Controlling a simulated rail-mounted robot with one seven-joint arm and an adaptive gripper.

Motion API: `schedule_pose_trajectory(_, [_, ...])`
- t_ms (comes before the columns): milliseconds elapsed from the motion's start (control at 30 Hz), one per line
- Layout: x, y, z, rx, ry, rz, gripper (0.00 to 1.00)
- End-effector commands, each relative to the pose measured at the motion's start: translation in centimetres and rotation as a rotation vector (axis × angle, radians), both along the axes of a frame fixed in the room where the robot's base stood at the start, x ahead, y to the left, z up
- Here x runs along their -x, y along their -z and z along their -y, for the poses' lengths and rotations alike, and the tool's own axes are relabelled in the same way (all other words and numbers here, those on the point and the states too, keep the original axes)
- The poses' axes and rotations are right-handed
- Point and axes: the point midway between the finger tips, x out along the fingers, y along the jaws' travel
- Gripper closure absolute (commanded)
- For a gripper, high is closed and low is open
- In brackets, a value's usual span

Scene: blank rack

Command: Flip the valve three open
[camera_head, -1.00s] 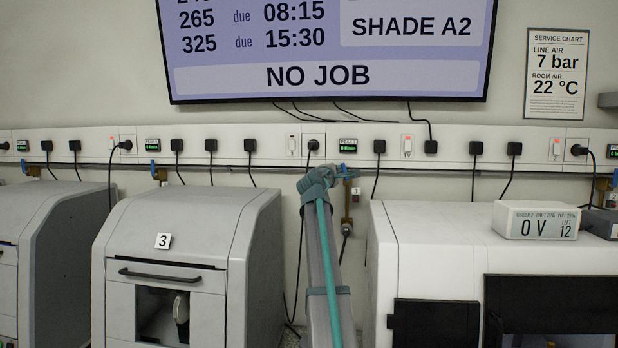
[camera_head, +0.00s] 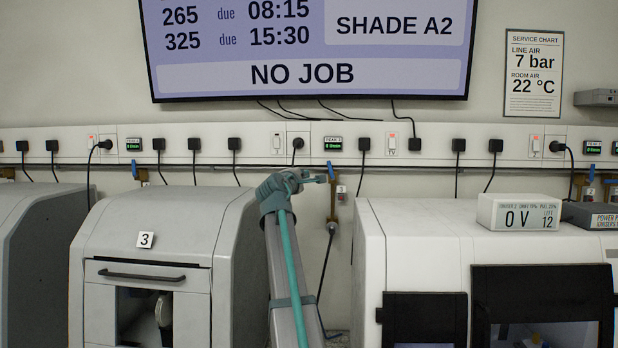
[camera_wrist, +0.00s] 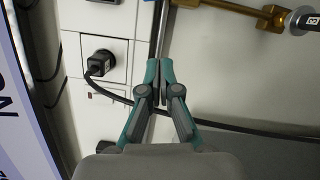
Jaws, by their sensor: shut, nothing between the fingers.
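The valve (camera_head: 333,203) is a brass fitting below the wall rail, between the grey machine and the white machine. A small tag (camera_head: 341,189) beside it seems to read 3. Its blue handle (camera_head: 331,169) stands upright, in line with the vertical brass pipe. My gripper (camera_head: 321,179) is shut and empty, just left of the handle; whether it touches is unclear. In the wrist view my closed fingers (camera_wrist: 159,76) point at the wall rail, and brass fittings (camera_wrist: 240,8) lie at the upper right, apart from the fingers. The blue handle is not visible there.
The grey machine marked 3 (camera_head: 165,225) stands left of my arm, and the white machine (camera_head: 400,245) right. A black plug (camera_wrist: 99,64) and its cable pass near my fingers. Other blue-handled valves (camera_head: 134,168) hang along the rail (camera_head: 270,148).

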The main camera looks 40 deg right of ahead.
Motion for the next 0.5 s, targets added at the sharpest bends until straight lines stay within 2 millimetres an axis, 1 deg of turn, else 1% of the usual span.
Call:
schedule_pose_trajectory(33, [0.5,0.2,-0.8,0.000,-0.001,0.001,1.00])
schedule_pose_trajectory(200, [1.1,0.2,-2.0,0.000,0.000,0.000,1.00])
schedule_pose_trajectory(500, [1.2,0.1,-2.3,0.000,0.000,0.000,1.00])
